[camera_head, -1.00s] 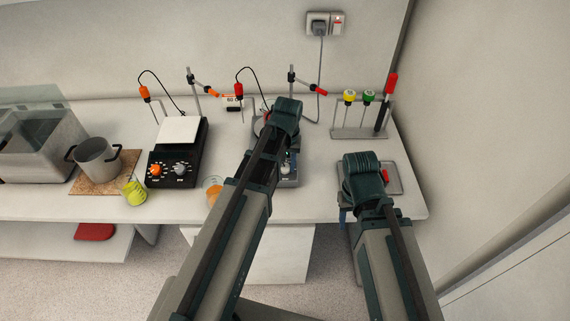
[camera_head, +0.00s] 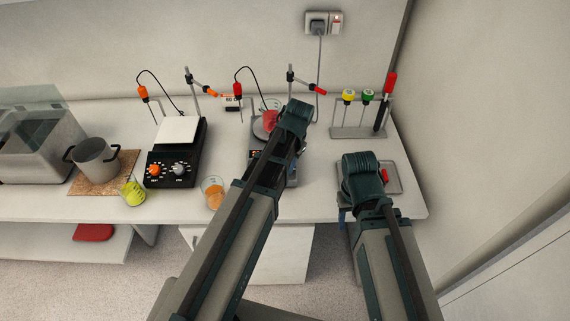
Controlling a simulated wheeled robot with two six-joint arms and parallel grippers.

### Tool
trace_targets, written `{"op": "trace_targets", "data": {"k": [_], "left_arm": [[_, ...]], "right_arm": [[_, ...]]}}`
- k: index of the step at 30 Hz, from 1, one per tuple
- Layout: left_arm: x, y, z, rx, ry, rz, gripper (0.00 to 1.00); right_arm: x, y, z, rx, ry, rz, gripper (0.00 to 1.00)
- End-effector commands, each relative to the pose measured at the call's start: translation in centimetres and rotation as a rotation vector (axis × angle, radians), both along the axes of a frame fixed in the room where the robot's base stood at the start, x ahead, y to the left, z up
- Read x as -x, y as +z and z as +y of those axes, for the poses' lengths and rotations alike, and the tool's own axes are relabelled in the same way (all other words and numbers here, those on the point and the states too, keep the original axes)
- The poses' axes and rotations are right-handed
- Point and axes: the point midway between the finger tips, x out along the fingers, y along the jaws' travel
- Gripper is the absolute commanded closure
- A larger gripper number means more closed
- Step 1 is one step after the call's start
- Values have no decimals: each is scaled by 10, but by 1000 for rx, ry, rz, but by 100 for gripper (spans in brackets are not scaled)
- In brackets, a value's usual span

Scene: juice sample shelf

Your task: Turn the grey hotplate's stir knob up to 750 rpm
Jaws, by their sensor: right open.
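The grey hotplate (camera_head: 292,181) stands in the middle of the table, mostly behind my left arm. Part of its round top and a small lit red display at its left front show. Its stir knob is hidden by the arm. A beaker of red liquid (camera_head: 270,118) stands on it. My left wrist is above the hotplate's right side; only a bit of the left gripper (camera_head: 300,146) shows below it, and its jaws cannot be made out. My right gripper (camera_head: 343,216) is open, pointing down at the table's front edge, left of a grey tray.
A black hotplate (camera_head: 173,153) with orange and grey knobs stands to the left. Beakers of orange (camera_head: 213,193) and yellow liquid (camera_head: 133,192) stand near the front edge. A grey tray (camera_head: 394,168) and a tool rack (camera_head: 358,132) are at the right.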

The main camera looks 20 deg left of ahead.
Motion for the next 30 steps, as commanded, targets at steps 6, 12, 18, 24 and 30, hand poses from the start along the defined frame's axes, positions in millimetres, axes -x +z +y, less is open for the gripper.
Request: {"op": "trace_targets", "data": {"k": [6, 12, 18, 24, 30], "left_arm": [[0, 0, 0, 0, -2, 1, 100], [0, 0, 0, 0, -1, 1, 48], [0, 0, 0, 0, -1, 0, 28], [0, 0, 0, 0, -1, 0, 28], [0, 8, -1, 0, -1, 0, 28]], "right_arm": [[0, 0, 0, 0, 0, 0, 50], [0, 0, 0, 0, 0, 0, 50], [0, 0, 0, 0, 0, 0, 50], [0, 0, 0, 0, 0, 0, 50], [0, 8, 0, 0, 0, 0, 50]]}}
